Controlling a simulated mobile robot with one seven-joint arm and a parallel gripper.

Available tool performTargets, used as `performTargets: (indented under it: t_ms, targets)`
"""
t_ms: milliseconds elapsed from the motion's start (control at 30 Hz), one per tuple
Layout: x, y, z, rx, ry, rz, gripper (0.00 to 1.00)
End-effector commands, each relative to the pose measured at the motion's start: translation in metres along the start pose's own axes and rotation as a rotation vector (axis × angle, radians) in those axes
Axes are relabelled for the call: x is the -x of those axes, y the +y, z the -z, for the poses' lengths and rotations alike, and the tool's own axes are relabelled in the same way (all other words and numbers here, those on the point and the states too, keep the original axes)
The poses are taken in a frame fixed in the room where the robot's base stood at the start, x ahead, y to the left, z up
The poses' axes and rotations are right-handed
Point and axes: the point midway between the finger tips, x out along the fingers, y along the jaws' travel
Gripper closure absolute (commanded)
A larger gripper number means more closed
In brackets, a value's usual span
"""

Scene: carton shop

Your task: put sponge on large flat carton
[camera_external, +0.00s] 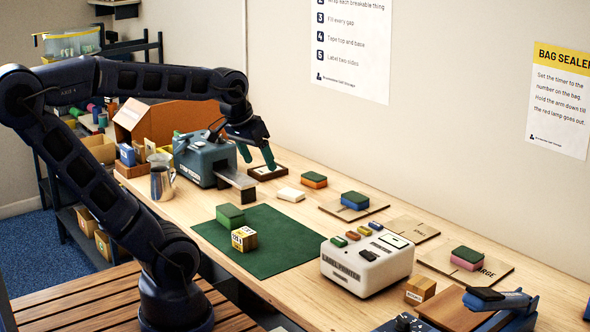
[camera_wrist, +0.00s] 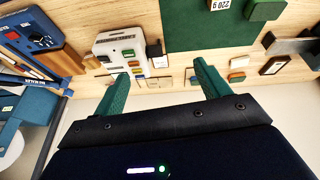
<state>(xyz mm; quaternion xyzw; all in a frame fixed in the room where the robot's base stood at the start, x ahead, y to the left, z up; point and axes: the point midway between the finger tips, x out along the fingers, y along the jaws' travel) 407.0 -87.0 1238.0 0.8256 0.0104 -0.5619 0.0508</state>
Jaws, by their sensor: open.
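The large flat carton (camera_external: 490,274), marked with lettering ending in "RGE", lies on the bench at the right. A green-topped sponge with a pink base (camera_external: 467,258) rests on it. A green-topped sponge with a blue base (camera_external: 355,201) lies on another flat carton (camera_external: 373,210). A green-topped sponge with an orange base (camera_external: 314,181) lies on the bare bench; it also shows in the wrist view (camera_wrist: 237,77). My gripper (camera_external: 259,164) is open and empty above the far part of the bench, left of these sponges. Its spread fingers also show in the wrist view (camera_wrist: 160,73).
The white label printer (camera_external: 365,272) stands at the front. A green mat (camera_external: 270,255) holds a green block (camera_external: 230,216) and a small labelled box (camera_external: 244,239). A blue-grey machine (camera_external: 203,160) stands beside my gripper. A white block (camera_external: 291,195) and dark-framed tray (camera_external: 267,172) lie nearby.

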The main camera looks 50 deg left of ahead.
Motion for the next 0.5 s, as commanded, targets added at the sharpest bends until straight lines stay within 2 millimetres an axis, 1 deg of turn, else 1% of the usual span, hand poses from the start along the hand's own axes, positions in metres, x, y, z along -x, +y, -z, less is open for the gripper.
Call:
performTargets:
  t_ms: [33,100,200,300,500]
  targets:
    - [0.000,-0.004,-0.010,-0.024,0.010,0.011,0.25]
    - [0.000,-0.007,-0.020,-0.057,0.018,0.024,0.25]
    - [-0.001,-0.009,-0.028,-0.085,0.024,0.034,0.25]
    - [-0.002,-0.011,-0.031,-0.096,0.025,0.038,0.25]
    - [-0.002,-0.011,-0.031,-0.097,0.025,0.038,0.25]
